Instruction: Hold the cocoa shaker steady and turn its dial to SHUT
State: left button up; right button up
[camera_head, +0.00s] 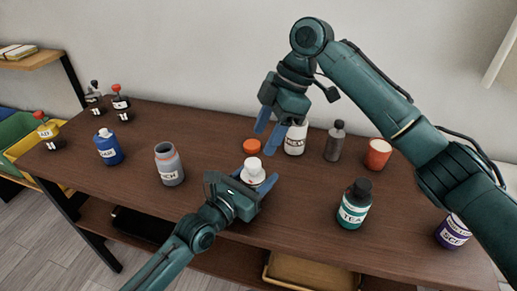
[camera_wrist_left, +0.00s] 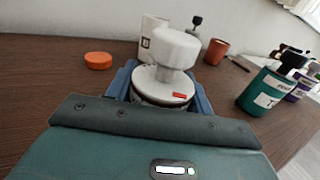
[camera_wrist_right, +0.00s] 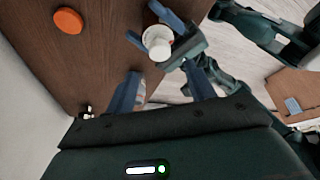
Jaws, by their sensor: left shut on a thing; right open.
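The cocoa shaker (camera_head: 254,170) stands on the dark wooden table with a white cap and raised white knob on top. The knob (camera_wrist_left: 174,50) and a small red mark (camera_wrist_left: 180,95) on the cap rim show in the left wrist view; no dial wording is readable. My left gripper (camera_head: 250,190) is shut around the shaker's body, hiding most of it. My right gripper (camera_head: 271,129) is open and empty, above and behind the shaker, apart from it. In the right wrist view the white knob (camera_wrist_right: 158,42) lies beyond the open fingertips.
An orange lid (camera_head: 252,146) lies behind the shaker. A white labelled bottle (camera_head: 296,140), a grey bottle (camera_head: 335,142) and a red cup (camera_head: 378,154) stand behind right. A teal TEA bottle (camera_head: 354,205) stands right, a grey jar (camera_head: 168,165) left. Table between jar and shaker is clear.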

jog(key=v, duration=0.5)
jog(key=shift+d+r, duration=0.1)
jog(key=shift+r, duration=0.15)
pick_arm(q)
jog(key=o, duration=1.1)
